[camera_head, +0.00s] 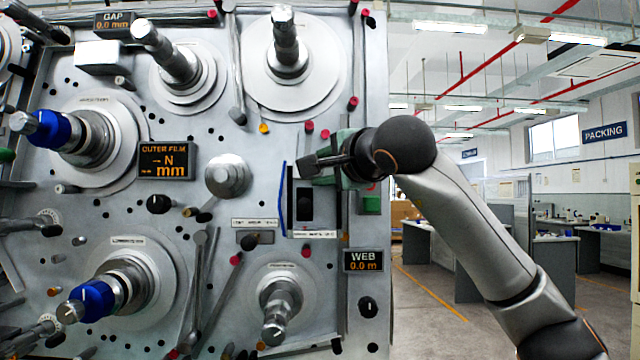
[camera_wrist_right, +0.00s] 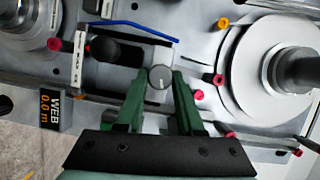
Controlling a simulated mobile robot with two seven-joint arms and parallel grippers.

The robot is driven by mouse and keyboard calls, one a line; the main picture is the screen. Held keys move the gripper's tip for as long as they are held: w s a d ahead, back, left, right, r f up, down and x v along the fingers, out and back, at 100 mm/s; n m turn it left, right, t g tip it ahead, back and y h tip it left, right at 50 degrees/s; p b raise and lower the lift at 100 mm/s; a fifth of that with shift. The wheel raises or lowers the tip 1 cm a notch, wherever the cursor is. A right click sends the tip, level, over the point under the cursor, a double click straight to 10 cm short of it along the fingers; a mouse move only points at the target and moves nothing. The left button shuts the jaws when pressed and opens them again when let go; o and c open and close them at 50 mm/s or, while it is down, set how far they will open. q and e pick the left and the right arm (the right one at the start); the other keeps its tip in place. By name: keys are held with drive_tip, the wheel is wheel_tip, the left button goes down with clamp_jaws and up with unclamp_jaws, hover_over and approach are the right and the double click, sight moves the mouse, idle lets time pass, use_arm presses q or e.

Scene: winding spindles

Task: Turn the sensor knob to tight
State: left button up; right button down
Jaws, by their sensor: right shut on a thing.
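The sensor knob (camera_wrist_right: 160,77) is a small round grey knob with a pale line across its face. It shows between the green fingertips in the right wrist view. My right gripper (camera_wrist_right: 160,84) is shut on it, one finger on each side. In the head view my right arm comes in from the right and its gripper (camera_head: 318,166) is at the panel, just above the dark sensor window (camera_head: 304,204). The knob cannot be made out there behind the gripper. The lettering around the knob is too small to read. My left gripper is not in view.
A blue bar (camera_wrist_right: 130,28) and a black cylinder (camera_wrist_right: 105,50) lie close to the knob. A large pale disc with a spindle (camera_wrist_right: 272,72) and several red-tipped pins surround the gripper. The WEB display (camera_head: 363,260) is below. Open floor lies right of the panel.

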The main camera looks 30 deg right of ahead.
use_arm(q)
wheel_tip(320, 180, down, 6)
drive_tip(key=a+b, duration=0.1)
drive_tip(key=b, duration=0.6)
use_arm(e)
drive_tip(key=m+t, duration=0.1)
drive_tip(key=m, duration=0.2)
drive_tip(key=m+h, duration=0.1)
drive_tip(key=m, duration=0.2)
drive_tip(key=f+m+t, duration=0.1)
drive_tip(key=m, duration=0.2)
drive_tip(key=shift+w+a+t+h, duration=0.1)
drive_tip(key=shift+t+h, duration=0.2)
drive_tip(key=shift+h, duration=0.1)
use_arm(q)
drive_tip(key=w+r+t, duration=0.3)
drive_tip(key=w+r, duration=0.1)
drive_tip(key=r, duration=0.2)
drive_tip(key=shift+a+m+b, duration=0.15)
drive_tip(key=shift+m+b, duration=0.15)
use_arm(e)
drive_tip(key=shift+r+m+h, duration=0.1)
drive_tip(key=shift+m+h, duration=0.3)
drive_tip(key=shift+m, duration=0.5)
drive_tip(key=c, duration=0.5)
unclamp_jaws()
drive_tip(key=shift+c, duration=0.2)
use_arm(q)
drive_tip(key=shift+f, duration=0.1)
